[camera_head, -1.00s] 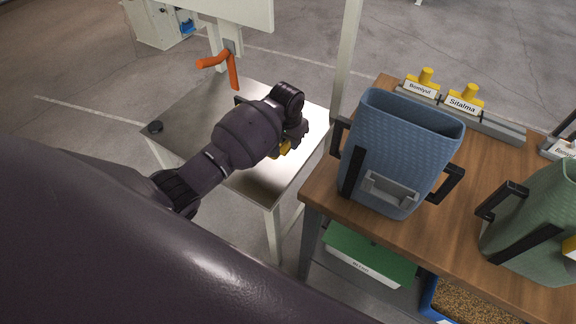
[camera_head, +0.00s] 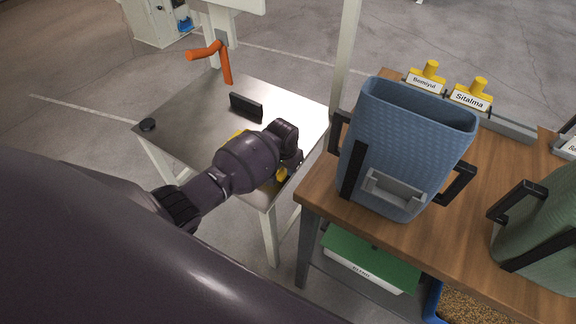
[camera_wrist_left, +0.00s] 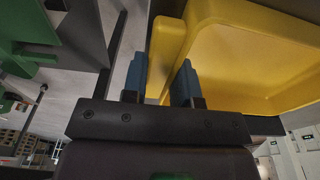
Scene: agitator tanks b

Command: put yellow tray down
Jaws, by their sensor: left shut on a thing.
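My left gripper (camera_wrist_left: 161,84) is shut on the rim or handle of the yellow tray (camera_wrist_left: 250,60), with its blue-grey fingers on either side. In the head view my left arm reaches over the steel table (camera_head: 190,110) and hides most of the tray. Only small yellow parts of the tray show there, one beyond the wrist and one by the hand (camera_head: 281,174). The tray is over the table's near right part. I cannot tell whether it touches the tabletop. My right gripper is not in view.
An orange handle (camera_head: 207,51) hangs behind. The wooden table (camera_head: 325,190) with a blue container (camera_head: 400,145) stands close on the right.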

